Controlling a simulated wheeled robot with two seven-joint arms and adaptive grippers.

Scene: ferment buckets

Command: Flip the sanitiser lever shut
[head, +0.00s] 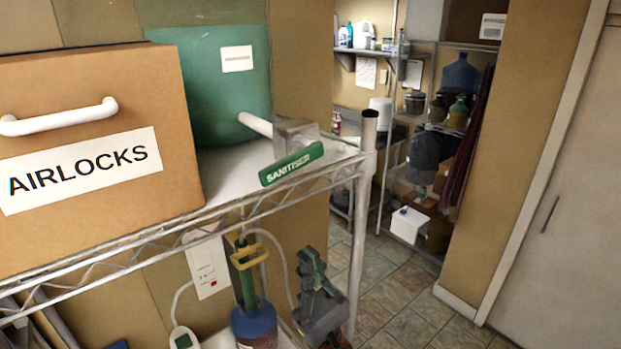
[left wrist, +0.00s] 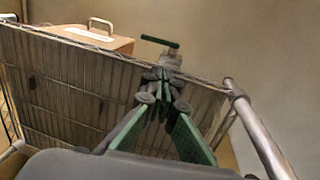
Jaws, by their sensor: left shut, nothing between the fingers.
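The sanitiser lever (head: 292,164) is a green bar handle with white lettering. It sits in front of a grey valve block (head: 297,134) at the end of a white pipe from a green tank (head: 222,88). The bar lies crosswise to the pipe, slightly tilted. In the left wrist view the lever (left wrist: 160,42) shows edge-on beyond the fingertips. My left gripper (head: 311,260) is below the shelf edge, under and slightly right of the lever, apart from it. Its fingers (left wrist: 163,76) are shut and empty. My right gripper is not in view.
A wire shelf (head: 225,212) carries the tank and an AIRLOCKS box (head: 95,150). Its right post (head: 366,160) stands close to the lever. A blue and yellow pump-like object (head: 250,285) stands below, left of my gripper. Tiled floor (head: 395,305) is clear at right.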

